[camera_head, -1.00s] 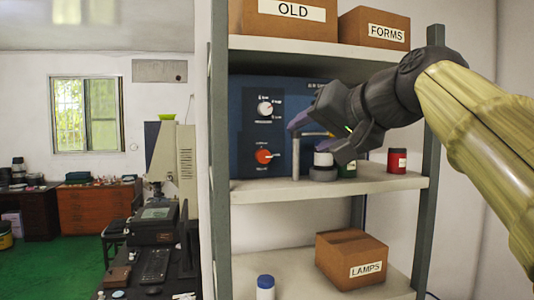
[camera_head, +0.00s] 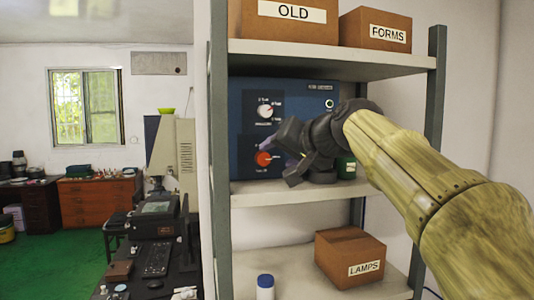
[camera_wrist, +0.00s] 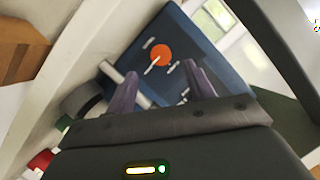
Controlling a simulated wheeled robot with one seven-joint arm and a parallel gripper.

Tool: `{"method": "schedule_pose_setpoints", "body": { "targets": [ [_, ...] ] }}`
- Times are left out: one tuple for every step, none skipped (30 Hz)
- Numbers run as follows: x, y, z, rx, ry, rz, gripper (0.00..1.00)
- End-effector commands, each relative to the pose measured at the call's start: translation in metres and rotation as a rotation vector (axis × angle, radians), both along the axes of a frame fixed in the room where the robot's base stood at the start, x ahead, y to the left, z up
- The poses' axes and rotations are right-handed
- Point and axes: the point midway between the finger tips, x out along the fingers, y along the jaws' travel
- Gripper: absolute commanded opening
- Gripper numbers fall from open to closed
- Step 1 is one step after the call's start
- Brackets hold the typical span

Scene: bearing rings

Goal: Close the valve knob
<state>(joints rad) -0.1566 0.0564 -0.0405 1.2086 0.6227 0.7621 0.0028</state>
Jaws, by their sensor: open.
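The blue panel (camera_head: 240,100) stands on the middle shelf. Its orange-red knob (camera_head: 263,158) is low on the panel's front, and a white knob (camera_head: 265,110) sits above it. In the wrist view the orange knob (camera_wrist: 160,53) has a pale pointer line and lies ahead of the fingertips. My gripper (camera_head: 283,163) is just right of the orange knob in the head view, apart from it as far as I can see. Its two purple-grey fingers (camera_wrist: 162,82) are spread with nothing between them. The exact gap to the knob is hard to tell.
A metal post (camera_wrist: 108,70) and a dark round item (camera_wrist: 84,98) lie close left of my fingers in the wrist view. A green container (camera_head: 347,167) stands behind my gripper. The upper shelf (camera_head: 330,55) is overhead, with boxes on it.

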Motion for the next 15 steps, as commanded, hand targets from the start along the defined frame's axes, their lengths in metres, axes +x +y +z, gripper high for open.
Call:
{"method": "schedule_pose_setpoints", "body": {
  "targets": [
    [0.008, 0.006, -0.002, -0.001, 0.004, 0.002, 0.54],
    [0.012, 0.009, -0.003, -0.001, 0.004, 0.003, 0.54],
    [0.018, 0.012, -0.005, -0.001, 0.004, 0.003, 0.54],
    [0.022, 0.014, -0.007, -0.001, 0.004, 0.003, 0.54],
    [0.026, 0.017, -0.008, -0.001, 0.004, 0.003, 0.54],
    [0.031, 0.020, -0.010, -0.001, 0.003, 0.002, 0.54],
    [0.035, 0.023, -0.012, -0.002, 0.004, 0.001, 0.54],
    [0.039, 0.025, -0.013, -0.001, 0.003, 0.002, 0.54],
    [0.043, 0.027, -0.015, -0.001, 0.002, 0.002, 0.54],
    [0.046, 0.029, -0.016, -0.001, 0.002, 0.002, 0.54],
    [0.048, 0.030, -0.018, -0.001, 0.002, 0.002, 0.54],
    [0.050, 0.032, -0.019, -0.001, 0.002, 0.001, 0.54],
    [0.052, 0.032, -0.019, 0.000, 0.001, 0.001, 0.54],
    [0.052, 0.033, -0.020, 0.000, 0.000, 0.000, 0.54],
    [0.053, 0.033, -0.020, 0.001, 0.000, 0.001, 0.54]
  ]
}}
